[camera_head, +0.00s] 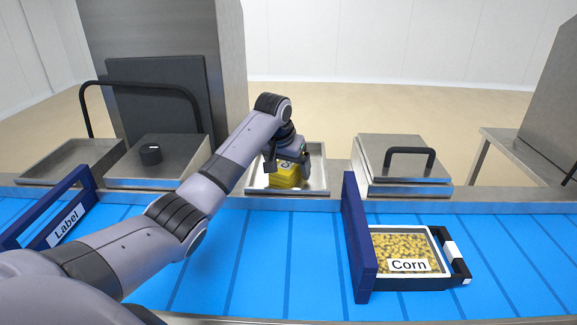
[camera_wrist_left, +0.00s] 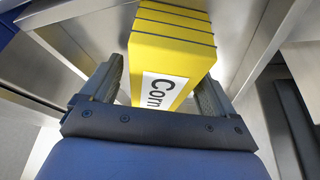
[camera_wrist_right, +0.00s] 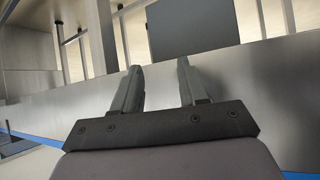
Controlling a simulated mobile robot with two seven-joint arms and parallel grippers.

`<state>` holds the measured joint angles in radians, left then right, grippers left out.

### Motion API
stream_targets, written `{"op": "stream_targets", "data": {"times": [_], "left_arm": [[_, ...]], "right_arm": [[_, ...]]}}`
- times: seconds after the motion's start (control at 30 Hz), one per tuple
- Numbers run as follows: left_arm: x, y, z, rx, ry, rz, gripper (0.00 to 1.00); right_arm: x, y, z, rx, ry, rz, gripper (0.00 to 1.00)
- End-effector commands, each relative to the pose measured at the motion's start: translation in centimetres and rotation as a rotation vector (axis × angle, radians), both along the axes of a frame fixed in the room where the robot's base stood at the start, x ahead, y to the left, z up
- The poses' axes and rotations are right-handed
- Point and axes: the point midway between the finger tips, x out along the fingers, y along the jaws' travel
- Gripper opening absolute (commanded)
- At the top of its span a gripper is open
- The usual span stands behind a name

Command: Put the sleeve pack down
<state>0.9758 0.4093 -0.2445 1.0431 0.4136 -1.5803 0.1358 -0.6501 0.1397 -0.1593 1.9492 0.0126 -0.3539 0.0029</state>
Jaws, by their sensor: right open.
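The sleeve pack is a yellow stack (camera_head: 285,178) lying in a shallow steel bin (camera_head: 318,181) behind the belt. In the left wrist view the pack (camera_wrist_left: 172,56) shows a white "Corn" label and dark lines between its layers. My left gripper (camera_head: 286,164) is over the bin, with its fingers spread on either side of the pack. A narrow gap shows between the left finger and the pack; contact at the right finger is unclear. My right gripper (camera_wrist_right: 157,85) is open and empty, facing a steel surface.
A blue belt (camera_head: 240,260) runs across the front. On it, a Corn tray (camera_head: 408,284) stands right of a dark blue guide (camera_head: 357,240). A Label guide (camera_head: 60,225) is at left. Lidded steel boxes (camera_head: 400,165) (camera_head: 160,163) flank the bin.

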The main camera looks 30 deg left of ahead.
Motion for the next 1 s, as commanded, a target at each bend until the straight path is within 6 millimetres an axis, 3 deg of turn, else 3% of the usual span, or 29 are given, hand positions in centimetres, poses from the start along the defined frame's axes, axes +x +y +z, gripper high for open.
{"op": "stream_targets", "data": {"times": [0.27, 0.7, 1.0], "left_arm": [[-0.4, -0.1, 1.4, 0.0, -0.004, -0.001, 0.88], [-3.7, -0.6, 9.4, 0.001, -0.005, -0.001, 0.88], [-4.6, -0.7, 11.4, 0.0, -0.001, 0.0, 0.88]], "right_arm": [[0.0, 0.0, -0.2, 0.0, -0.001, 0.0, 0.43], [0.0, 0.0, -1.1, 0.0, -0.001, 0.0, 0.43], [0.0, 0.0, -1.2, 0.0, -0.001, 0.0, 0.43]]}}
